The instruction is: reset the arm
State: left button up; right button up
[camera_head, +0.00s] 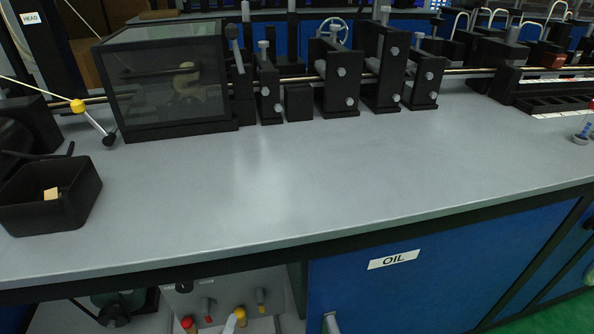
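A thin light-coloured arm (93,122) is at the left of the bench, beside the dark enclosure's lower left corner. It slants down to the right, from a yellow roller or knob (78,106) at its upper end to a black round end (109,140) near the bench top. A pale tape (35,89) runs from the left edge to the yellow piece. Whether the black end touches the bench I cannot tell. Neither of my grippers is in view.
The grey bench (300,190) is clear across its middle and front. A black bin (50,195) with a small tan piece stands at the left. A dark clear-walled enclosure (165,80) and black roller stands (340,85) line the back. A blue "OIL" door (400,290) is below.

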pick_arm(q)
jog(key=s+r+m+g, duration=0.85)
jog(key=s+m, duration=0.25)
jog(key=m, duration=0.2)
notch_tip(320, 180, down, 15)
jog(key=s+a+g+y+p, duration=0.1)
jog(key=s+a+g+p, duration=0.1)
jog(key=p, duration=0.6)
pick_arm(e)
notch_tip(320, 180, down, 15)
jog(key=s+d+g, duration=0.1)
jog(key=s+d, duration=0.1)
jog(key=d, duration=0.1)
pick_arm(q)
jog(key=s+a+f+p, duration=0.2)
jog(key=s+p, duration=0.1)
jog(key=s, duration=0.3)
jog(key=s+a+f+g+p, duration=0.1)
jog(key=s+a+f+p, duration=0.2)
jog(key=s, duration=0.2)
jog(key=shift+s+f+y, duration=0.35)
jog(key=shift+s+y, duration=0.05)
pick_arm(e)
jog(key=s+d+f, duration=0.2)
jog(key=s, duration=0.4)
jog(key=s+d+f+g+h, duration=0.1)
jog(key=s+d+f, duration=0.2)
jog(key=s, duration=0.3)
